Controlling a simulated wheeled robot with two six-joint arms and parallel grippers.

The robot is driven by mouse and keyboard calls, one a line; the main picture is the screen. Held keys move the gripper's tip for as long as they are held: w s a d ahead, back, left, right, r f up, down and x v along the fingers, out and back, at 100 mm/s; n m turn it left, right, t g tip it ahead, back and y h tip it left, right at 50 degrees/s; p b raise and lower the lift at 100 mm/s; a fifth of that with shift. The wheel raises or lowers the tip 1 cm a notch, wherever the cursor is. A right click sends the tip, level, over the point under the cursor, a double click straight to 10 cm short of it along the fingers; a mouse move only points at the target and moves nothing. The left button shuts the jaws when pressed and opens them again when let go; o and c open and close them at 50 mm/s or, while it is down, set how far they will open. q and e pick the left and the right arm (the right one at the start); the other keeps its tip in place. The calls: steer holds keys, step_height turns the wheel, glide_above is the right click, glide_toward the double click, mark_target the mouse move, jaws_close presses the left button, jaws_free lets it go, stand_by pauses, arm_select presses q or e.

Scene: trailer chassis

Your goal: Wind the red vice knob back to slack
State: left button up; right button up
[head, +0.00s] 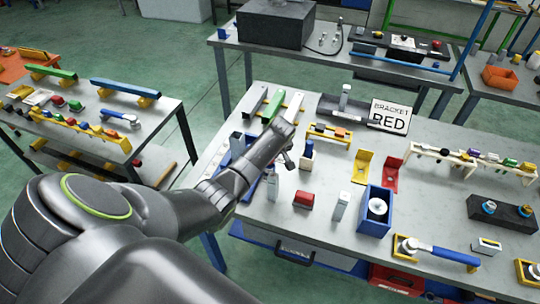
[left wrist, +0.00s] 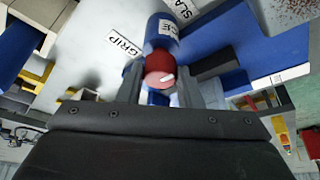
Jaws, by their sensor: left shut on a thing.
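The red vice knob (left wrist: 158,64) sits between the two fingers of my left gripper (left wrist: 160,84) in the left wrist view. The gripper is shut on it. A white mark shows on the knob's face, toward its lower right. Behind the knob is a blue cylindrical vice part (left wrist: 162,28) with a white label. My right gripper is not in view.
On the grey table (head: 330,240), a red block (head: 303,199), a blue box (head: 374,222) and a yellow bracket (head: 362,166) stand close right of the gripper. A "BRACKET RED" sign (head: 390,115) stands behind. Another bench (head: 160,112) is at left.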

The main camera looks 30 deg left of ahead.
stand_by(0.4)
arm_select(q)
steer(key=o, duration=1)
steer(key=shift+r, duration=0.1)
steer(key=shift+d+r, duration=0.3)
steer(key=shift+r, duration=0.3)
steer(key=b+v, duration=0.1)
steer(key=v, duration=1.5)
steer(key=shift+w+f, duration=0.1)
